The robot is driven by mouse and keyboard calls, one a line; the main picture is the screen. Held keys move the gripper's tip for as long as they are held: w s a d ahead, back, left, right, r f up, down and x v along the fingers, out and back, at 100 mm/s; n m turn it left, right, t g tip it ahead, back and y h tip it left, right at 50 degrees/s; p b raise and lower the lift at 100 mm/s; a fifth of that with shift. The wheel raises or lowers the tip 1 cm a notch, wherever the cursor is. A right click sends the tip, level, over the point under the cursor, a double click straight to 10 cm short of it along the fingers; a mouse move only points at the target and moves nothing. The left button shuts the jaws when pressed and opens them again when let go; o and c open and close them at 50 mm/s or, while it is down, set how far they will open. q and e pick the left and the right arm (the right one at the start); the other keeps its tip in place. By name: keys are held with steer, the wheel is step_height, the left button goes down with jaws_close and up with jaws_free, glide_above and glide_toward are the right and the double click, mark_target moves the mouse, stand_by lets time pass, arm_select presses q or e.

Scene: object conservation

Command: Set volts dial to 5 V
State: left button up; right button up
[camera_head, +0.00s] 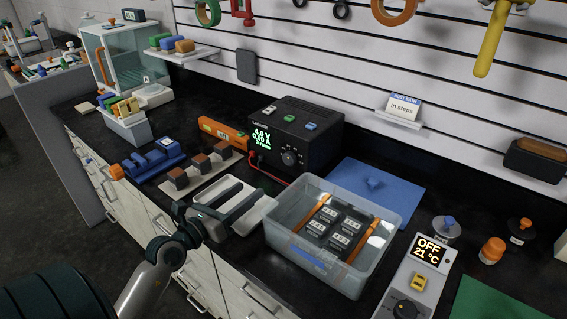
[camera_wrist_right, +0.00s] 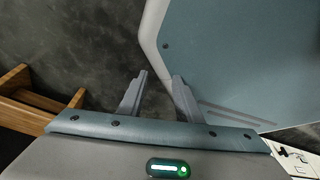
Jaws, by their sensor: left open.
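The black power supply (camera_head: 294,130) stands at the back of the bench, its lit green display (camera_head: 262,140) seeming to read 4.0 V and 0.00 A. A round dark dial (camera_head: 289,158) sits on its front face, right of the display. It is too small to tell which way the dial points. My left gripper (camera_head: 250,191) is open and empty over a white tray, in front of and below the power supply, apart from the dial. My right gripper (camera_wrist_right: 160,78) shows only in the right wrist view, fingers apart, nothing between them, away from the bench top.
A clear bin (camera_head: 385,240) with dark labelled blocks stands right of my left gripper. The white tray (camera_head: 238,222) lies under it. Brown blocks (camera_head: 200,165) and an orange instrument (camera_head: 222,133) stand to the left. A red lead (camera_head: 270,178) runs from the power supply's front.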

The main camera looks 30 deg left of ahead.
arm_select(q)
steer(key=shift+w+r, duration=0.15)
steer(key=shift+w, duration=0.25)
steer(key=p, duration=0.3)
glide_toward(287, 160)
steer(key=shift+w+d+r, duration=0.1)
steer(key=shift+w+r, duration=0.05)
steer(key=shift+w, duration=0.85)
steer(key=w, duration=0.5)
steer(key=shift+d, duration=0.2)
steer(key=shift+w, duration=0.65)
arm_select(e)
steer(key=s+d+r+g, duration=0.1)
steer(key=s+d+g, duration=0.1)
steer(key=s, duration=0.5)
steer(key=shift+d+r+h, duration=0.15)
steer(key=shift+d+h, duration=0.25)
steer(key=shift+d, duration=0.25)
steer(key=shift+a, duration=0.2)
arm_select(q)
steer(key=c, duration=1.1)
steer(key=shift+o, duration=0.2)
arm_select(e)
steer(key=shift+s, duration=0.2)
